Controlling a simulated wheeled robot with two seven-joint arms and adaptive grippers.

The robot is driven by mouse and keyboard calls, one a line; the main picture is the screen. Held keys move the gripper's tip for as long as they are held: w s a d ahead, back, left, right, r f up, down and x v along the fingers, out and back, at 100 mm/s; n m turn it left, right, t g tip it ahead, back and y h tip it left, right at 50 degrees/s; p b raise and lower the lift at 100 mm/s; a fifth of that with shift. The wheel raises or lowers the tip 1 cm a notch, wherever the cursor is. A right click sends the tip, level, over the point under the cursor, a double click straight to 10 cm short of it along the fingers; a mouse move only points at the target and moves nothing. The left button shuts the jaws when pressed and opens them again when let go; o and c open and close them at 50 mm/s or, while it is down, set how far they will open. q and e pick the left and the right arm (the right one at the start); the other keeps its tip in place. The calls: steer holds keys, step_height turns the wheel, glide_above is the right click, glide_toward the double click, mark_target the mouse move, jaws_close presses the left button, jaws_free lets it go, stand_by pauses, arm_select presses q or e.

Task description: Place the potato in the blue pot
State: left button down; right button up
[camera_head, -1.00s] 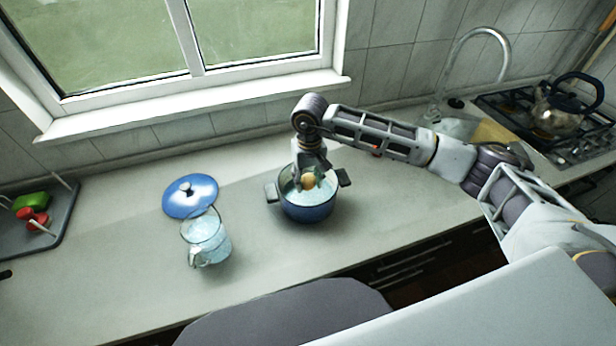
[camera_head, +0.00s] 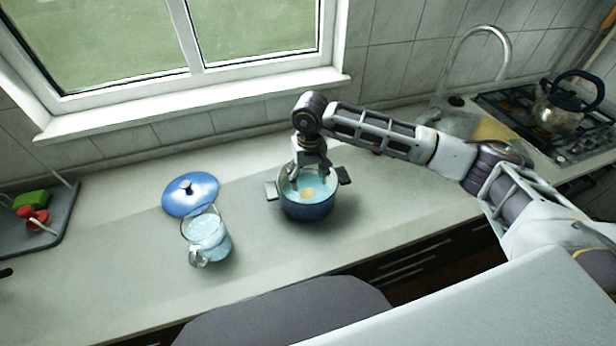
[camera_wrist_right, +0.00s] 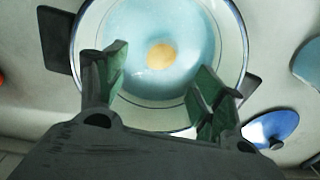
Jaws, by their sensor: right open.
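The blue pot (camera_head: 308,208) stands upright on the counter, with dark handles on both sides and light blue liquid or lining inside. The potato (camera_head: 307,193) lies inside the pot, low down and apart from the fingers; it also shows in the right wrist view as a tan round shape (camera_wrist_right: 161,56). My right gripper (camera_head: 307,176) is open and empty, just above the pot's opening. In the right wrist view its two spread fingers (camera_wrist_right: 157,85) show over the pot's rim. My left gripper is not in view.
A blue lid (camera_head: 190,194) lies left of the pot, with a glass jug (camera_head: 206,240) in front of it. A grey tray (camera_head: 62,222) is at the far left. A kettle (camera_head: 558,105) stands on the stove at the right. The counter in front of the pot is clear.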

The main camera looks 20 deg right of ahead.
mark_target(308, 193)
step_height(308, 193, up, 7)
steer(key=p, duration=0.1)
steer(key=shift+p, duration=0.35)
stand_by(0.5)
steer(key=shift+s, duration=0.1)
stand_by(0.6)
